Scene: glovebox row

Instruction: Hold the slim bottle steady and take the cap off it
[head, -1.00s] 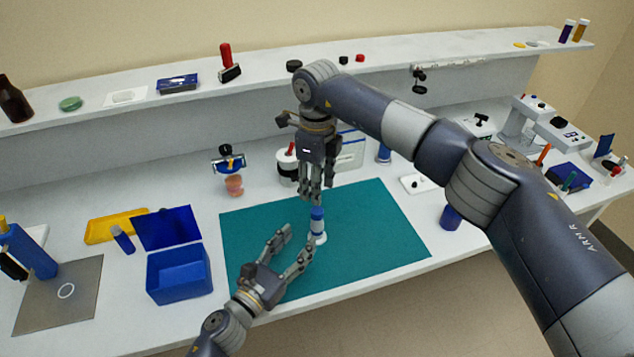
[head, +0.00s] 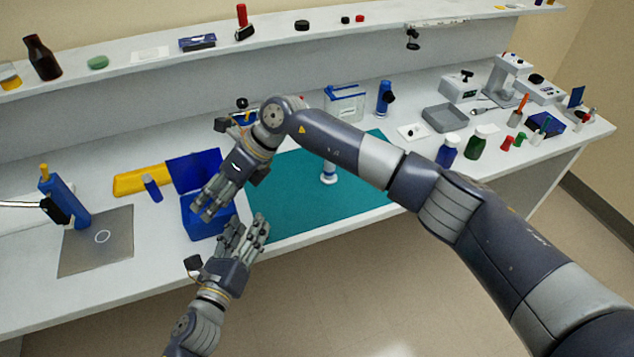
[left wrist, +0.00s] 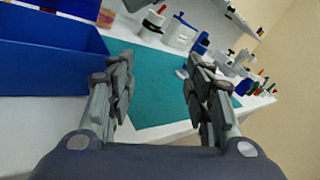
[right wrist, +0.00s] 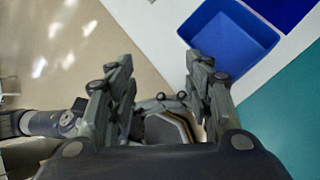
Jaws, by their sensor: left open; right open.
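The slim bottle (head: 329,172) stands on the teal mat (head: 290,213). Its white lower part shows in the head view; my right forearm hides its top, so I cannot tell whether the cap is on. A small white part, probably its base, shows beside a finger in the left wrist view (left wrist: 182,73). My right gripper (head: 203,208) is open over the blue box (head: 210,230), away from the bottle. My left gripper (head: 245,228) is open and empty near the mat's front left corner, apart from the bottle. No loose cap is visible.
The blue box's visible interior looks empty in the right wrist view (right wrist: 230,42). A yellow tray (head: 142,180) and a grey plate (head: 97,245) lie to the left. Blue and green bottles (head: 476,143) stand at right. My two grippers are close together.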

